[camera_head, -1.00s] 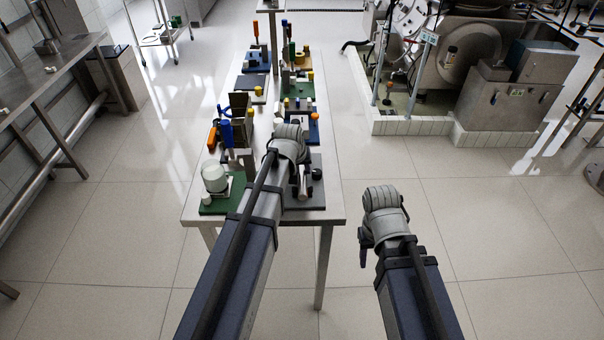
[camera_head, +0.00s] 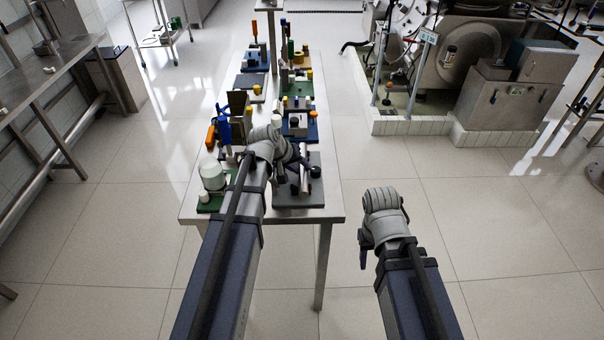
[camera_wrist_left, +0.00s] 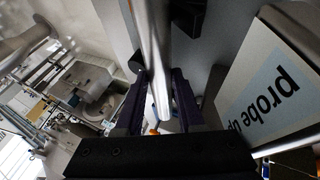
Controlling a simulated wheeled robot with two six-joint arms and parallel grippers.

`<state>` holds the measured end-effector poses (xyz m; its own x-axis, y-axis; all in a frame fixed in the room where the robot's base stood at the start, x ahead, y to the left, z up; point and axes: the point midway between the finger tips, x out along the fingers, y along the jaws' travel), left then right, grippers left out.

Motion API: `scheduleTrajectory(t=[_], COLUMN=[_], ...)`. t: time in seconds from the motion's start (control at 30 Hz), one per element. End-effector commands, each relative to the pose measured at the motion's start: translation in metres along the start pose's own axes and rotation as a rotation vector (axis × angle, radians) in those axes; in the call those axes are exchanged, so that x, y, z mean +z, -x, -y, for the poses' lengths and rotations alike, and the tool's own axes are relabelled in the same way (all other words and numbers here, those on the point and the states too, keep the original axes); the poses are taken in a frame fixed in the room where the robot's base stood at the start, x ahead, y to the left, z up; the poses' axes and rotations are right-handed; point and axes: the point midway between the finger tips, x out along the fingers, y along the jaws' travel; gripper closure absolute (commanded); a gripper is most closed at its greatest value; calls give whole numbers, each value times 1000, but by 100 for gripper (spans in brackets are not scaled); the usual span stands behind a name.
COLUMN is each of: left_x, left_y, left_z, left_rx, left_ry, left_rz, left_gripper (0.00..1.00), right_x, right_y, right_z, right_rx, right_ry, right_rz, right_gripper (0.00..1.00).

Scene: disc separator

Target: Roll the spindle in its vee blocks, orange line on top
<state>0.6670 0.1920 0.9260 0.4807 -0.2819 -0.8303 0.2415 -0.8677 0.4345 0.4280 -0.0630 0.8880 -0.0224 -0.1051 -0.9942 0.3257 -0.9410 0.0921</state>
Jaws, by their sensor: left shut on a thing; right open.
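The spindle (camera_wrist_left: 152,55) is a shiny metal bar running down the left wrist view between the dark fingers of my left gripper (camera_wrist_left: 157,105). The fingers are closed on it from both sides. In the head view my left gripper (camera_head: 298,160) is over the grey plate (camera_head: 290,201) at the table's near right corner; the wrist partly covers that area. I cannot make out the orange line on the spindle or how the spindle sits in its vee blocks. My right gripper (camera_head: 364,255) hangs over the floor right of the table, empty, its jaws hard to see.
A card reading "probe up" (camera_wrist_left: 275,85) is close beside the left gripper. A white jar (camera_head: 213,175) stands at the table's near left. A blue part (camera_head: 224,124) and several coloured fixtures fill the table further back.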

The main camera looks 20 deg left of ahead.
Motion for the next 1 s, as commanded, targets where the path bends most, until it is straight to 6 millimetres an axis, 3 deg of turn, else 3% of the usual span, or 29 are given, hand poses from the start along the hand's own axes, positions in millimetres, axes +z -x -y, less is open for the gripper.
scheduleTrajectory(t=[0.73,0.77,1.0], left_x=[-4,-4,-5], left_y=[-3,-3,-3], left_z=[9,9,9], left_rx=[-8,-8,-8], left_ry=[8,8,5], left_rz=[-7,-7,-8], left_gripper=[100,60,33], right_x=[0,0,0], right_y=[-5,-5,-5], right_z=[0,0,0], right_rx=[0,0,0], right_ry=[0,0,0], right_rz=[0,0,0], right_gripper=[50,50,50])
